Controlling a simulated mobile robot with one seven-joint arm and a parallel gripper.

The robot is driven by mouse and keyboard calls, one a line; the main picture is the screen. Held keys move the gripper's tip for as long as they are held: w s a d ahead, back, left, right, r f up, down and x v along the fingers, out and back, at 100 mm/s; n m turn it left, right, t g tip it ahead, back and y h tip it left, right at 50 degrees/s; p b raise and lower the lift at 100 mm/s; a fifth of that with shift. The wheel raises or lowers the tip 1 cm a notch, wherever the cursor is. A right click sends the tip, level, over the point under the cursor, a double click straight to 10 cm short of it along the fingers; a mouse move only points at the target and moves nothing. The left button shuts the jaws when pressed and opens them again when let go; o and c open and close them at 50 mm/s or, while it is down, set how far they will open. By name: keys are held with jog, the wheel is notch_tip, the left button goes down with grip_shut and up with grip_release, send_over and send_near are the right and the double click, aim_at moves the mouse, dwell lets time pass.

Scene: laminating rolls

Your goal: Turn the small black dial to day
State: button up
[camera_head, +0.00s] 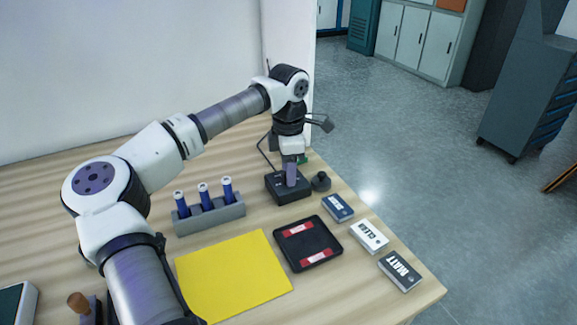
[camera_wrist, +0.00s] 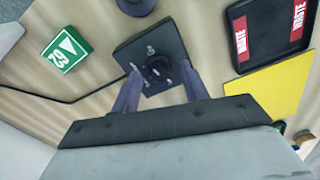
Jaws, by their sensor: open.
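The small black dial (camera_wrist: 158,69) sits on top of a flat black box (camera_wrist: 137,48). Small white marks surround the dial, too blurred to read, so I cannot tell its setting. In the head view the black box (camera_head: 275,190) stands on the table near its back right edge, and my gripper hides the dial. My gripper (camera_wrist: 160,72) is open, with one finger on each side of the dial in the wrist view. The fingers look apart from the dial. In the head view my gripper (camera_head: 291,174) points down over the box.
A round black knobbed object (camera_head: 321,182) stands just right of the box. A green labelled block (camera_wrist: 65,50) and a dark cable (camera_wrist: 60,99) are close by. A rack (camera_head: 210,215) of blue tubes, a yellow sheet (camera_head: 232,275) and a black waste tray (camera_head: 307,244) lie nearer.

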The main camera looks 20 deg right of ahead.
jog(key=shift+f, duration=0.15)
grip_shut()
